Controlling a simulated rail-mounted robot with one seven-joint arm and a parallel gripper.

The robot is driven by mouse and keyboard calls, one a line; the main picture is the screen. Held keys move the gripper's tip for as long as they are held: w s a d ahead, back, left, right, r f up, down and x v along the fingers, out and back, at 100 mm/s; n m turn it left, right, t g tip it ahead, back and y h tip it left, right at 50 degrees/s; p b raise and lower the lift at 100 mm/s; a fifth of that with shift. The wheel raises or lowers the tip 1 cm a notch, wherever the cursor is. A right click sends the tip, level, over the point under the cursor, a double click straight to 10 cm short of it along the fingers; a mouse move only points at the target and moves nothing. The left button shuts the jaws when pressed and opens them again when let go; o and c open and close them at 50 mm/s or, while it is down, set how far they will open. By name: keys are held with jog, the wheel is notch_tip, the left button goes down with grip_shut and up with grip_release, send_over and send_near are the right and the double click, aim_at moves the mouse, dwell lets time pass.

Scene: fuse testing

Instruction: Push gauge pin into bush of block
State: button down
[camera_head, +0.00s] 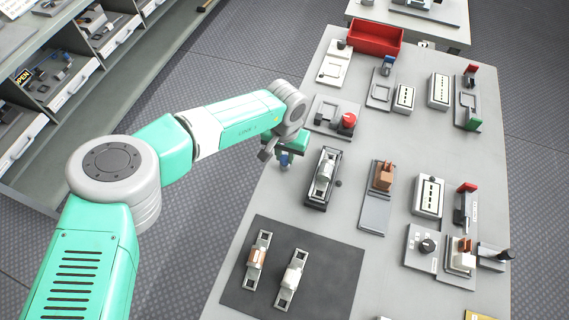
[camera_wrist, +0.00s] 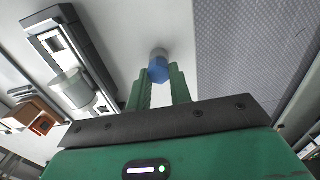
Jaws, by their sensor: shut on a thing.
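My gripper (camera_head: 285,151) is shut on a blue pin-like piece, which I take to be the gauge pin (camera_wrist: 158,70). In the wrist view the pin sits between the two green fingertips (camera_wrist: 158,88), its blue body towards me and a round grey end beyond. In the head view its blue part (camera_head: 284,160) shows just under the gripper, near the table's left edge. A dark fixture (camera_head: 310,200) with a pale block (camera_head: 325,172) stands right of the gripper, apart from it. It also shows at left in the wrist view (camera_wrist: 96,62). I cannot make out a bush.
A plate with a red button (camera_head: 348,120) lies behind the gripper. A brown block (camera_head: 383,176) stands on a grey plate to the right. A dark mat (camera_head: 320,270) with two fuse-like pieces lies in front. Bare table lies between the gripper and the dark fixture.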

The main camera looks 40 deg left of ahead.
aim_at(285, 156)
jog(key=shift+r, duration=0.1)
jog(key=shift+r+p, duration=2.6)
jog(key=shift+p, duration=0.3)
jog(key=shift+f, duration=0.1)
